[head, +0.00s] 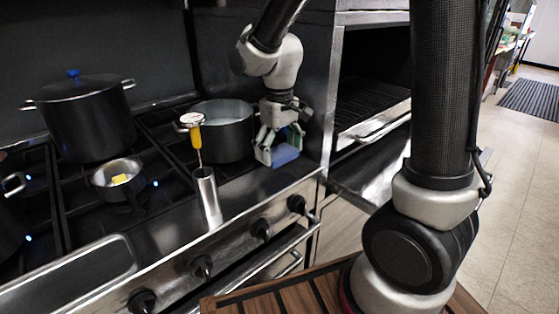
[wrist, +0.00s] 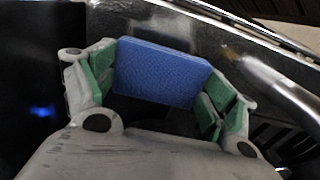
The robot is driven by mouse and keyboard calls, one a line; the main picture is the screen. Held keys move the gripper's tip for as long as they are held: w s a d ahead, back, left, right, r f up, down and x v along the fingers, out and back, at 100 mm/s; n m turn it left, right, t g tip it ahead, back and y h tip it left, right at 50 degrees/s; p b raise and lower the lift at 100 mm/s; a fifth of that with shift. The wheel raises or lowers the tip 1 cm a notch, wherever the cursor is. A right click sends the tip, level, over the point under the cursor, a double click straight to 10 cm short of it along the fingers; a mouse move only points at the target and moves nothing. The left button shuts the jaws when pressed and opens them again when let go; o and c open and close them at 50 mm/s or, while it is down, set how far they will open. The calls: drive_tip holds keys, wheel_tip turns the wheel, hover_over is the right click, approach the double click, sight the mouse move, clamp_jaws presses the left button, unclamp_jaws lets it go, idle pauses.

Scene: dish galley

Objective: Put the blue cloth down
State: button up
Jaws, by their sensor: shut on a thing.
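My gripper (head: 277,151) is shut on the blue cloth (head: 285,155), low over the right front end of the stove. In the wrist view the cloth (wrist: 160,72) is a flat, folded blue block between the green-padded fingers of the gripper (wrist: 155,90). I cannot tell whether the cloth touches the stove surface beneath it.
A pot (head: 224,138) of pale liquid stands just left of my gripper. A thermometer (head: 194,130) with a yellow grip stands above a steel cylinder (head: 206,195). A small pan (head: 110,185) holds something yellow. A lidded pot (head: 87,122) stands at left. Blue burner flames show.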

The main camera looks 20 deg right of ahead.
sight(279, 152)
drive_tip(key=shift+f, duration=1.75)
drive_tip(key=shift+f, duration=0.1)
drive_tip(key=o, duration=0.9)
